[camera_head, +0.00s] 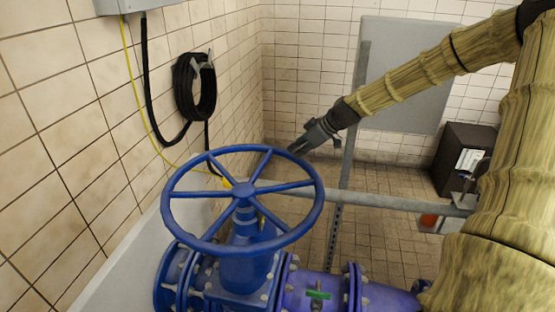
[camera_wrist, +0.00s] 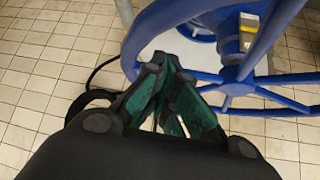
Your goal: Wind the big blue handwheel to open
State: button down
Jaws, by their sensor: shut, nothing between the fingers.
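The big blue handwheel (camera_head: 243,188) lies nearly flat on top of a blue valve body (camera_head: 243,265) in the head view. It has several spokes meeting at a central hub. My gripper (camera_head: 293,151) is at the wheel's far right rim, with its fingertips close to the rim. In the wrist view the handwheel (camera_wrist: 226,88) fills the upper right. My gripper (camera_wrist: 168,112) shows there with dark green finger pads drawn together and nothing between them. Its tips point at the wheel near the rim. I cannot tell whether they touch it.
Blue pipe (camera_head: 385,298) with a green-handled small valve (camera_head: 318,294) runs right from the valve body. A grey metal rail (camera_head: 400,204) and upright post (camera_head: 345,165) stand behind the wheel. A coiled black hose (camera_head: 195,87) hangs on the left tiled wall. Floor beyond the rail is mostly clear.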

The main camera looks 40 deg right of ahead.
aim_at(288, 157)
jog(key=p+x, duration=0.1)
jog(key=x, duration=0.3)
jog(key=shift+w+a+f+p, duration=0.15)
jog(key=shift+a+f+p, duration=0.15)
jog(key=shift+w+a+f+p, duration=0.25)
jog(key=shift+w+a+f, duration=0.05)
jog(key=shift+w, duration=0.25)
jog(key=shift+w+a+f+p, duration=0.25)
jog(key=shift+w, duration=0.25)
jog(key=shift+w+a+f+p, duration=0.25)
jog(key=shift+w+a+f, duration=0.05)
jog(key=shift+w, duration=0.25)
jog(key=shift+w, duration=0.1)
jog(key=shift+w+a+n+b, duration=0.2)
jog(key=shift+w+n+b, duration=0.15)
jog(key=shift+b, duration=0.6)
